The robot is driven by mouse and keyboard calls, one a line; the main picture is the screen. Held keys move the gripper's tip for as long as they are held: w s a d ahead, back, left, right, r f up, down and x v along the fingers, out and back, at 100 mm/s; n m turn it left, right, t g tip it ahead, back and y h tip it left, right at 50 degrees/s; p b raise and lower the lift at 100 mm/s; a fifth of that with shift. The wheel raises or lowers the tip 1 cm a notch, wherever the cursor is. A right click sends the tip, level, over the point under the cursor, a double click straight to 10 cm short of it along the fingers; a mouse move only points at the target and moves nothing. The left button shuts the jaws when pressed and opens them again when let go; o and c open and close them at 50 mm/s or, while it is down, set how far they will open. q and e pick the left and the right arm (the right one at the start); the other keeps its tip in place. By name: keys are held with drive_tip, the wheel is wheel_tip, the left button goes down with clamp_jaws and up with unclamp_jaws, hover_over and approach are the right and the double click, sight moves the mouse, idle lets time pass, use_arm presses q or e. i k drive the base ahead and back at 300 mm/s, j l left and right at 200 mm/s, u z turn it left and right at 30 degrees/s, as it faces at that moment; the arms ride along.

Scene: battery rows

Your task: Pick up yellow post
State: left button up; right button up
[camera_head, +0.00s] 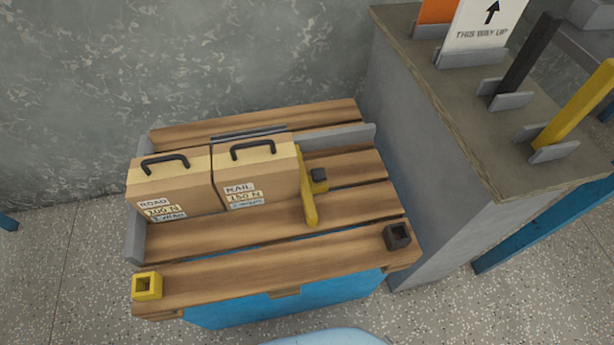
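The yellow post (577,106) is a long square bar at the right edge of the view. It leans up and to the right, with its lower end in a grey holder (553,151) on the grey counter. Its top runs close to the right edge of the picture. A dark post (528,55) stands tilted in a similar holder just behind it. A yellow square socket (147,286) sits on the front left corner of the wooden pallet, and a dark square socket (398,236) on its front right corner. Neither of my grippers is in view.
The pallet (350,208) holds two labelled cardboard boxes (172,192) (257,175) with black handles, with a yellow clamp-like piece (308,190) beside the right one. The counter (470,110) also carries a white "THIS WAY UP" sign (483,22) and an orange panel (436,10). A wall stands behind.

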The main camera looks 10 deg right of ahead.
sight(601, 82)
drive_tip(key=k+z, duration=0.1)
drive_tip(key=z, duration=0.4)
drive_tip(key=k+l+z, duration=0.1)
drive_tip(key=z, duration=0.4)
drive_tip(key=l+z, duration=0.1)
drive_tip(key=z, duration=0.4)
drive_tip(key=u, duration=0.15)
